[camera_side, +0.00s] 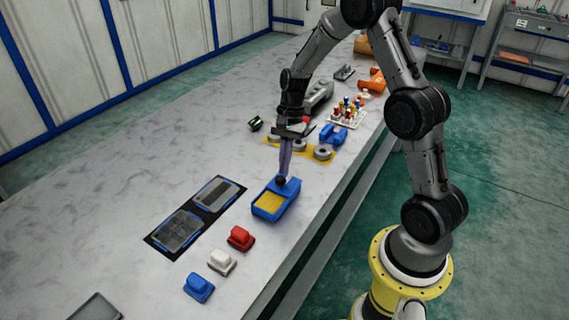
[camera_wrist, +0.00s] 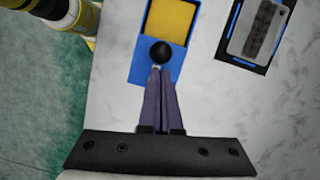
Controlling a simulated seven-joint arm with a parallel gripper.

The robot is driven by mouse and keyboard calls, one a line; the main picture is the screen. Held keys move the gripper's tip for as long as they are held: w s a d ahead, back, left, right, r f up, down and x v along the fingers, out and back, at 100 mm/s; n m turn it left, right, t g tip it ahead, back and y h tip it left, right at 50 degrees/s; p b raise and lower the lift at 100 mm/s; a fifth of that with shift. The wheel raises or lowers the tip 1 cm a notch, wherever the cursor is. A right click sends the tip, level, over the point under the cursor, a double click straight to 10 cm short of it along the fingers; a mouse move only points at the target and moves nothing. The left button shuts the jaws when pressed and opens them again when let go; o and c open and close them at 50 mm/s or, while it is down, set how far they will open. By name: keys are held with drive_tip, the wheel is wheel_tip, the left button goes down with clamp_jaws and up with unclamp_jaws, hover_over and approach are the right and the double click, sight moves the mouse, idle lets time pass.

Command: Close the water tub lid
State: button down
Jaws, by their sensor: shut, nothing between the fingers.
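The water tub is a blue box (camera_side: 266,214) on the table; it also shows in the wrist view (camera_wrist: 143,28). Its yellow interior (camera_side: 269,203) is exposed at one end. A blue lid (camera_wrist: 145,70) covers the other end and carries a black ball knob (camera_wrist: 161,52), also seen in the side view (camera_side: 281,182). My gripper (camera_side: 284,172) points down, its long purple fingers shut and empty. In the wrist view the fingertips (camera_wrist: 157,70) are right beside the knob, on the lid side away from the yellow; whether they touch it is unclear.
A black mat with two grey plates (camera_side: 198,213) lies left of the tub. Red (camera_side: 241,238), white (camera_side: 222,262) and blue (camera_side: 199,287) blocks stand in front. Behind are a yellow strip with grey rings (camera_side: 323,152), a blue part (camera_side: 333,136) and a small-parts rack (camera_side: 347,113).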

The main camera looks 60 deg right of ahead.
drive_tip(key=a, duration=0.7)
drive_tip(key=shift+a, duration=0.4)
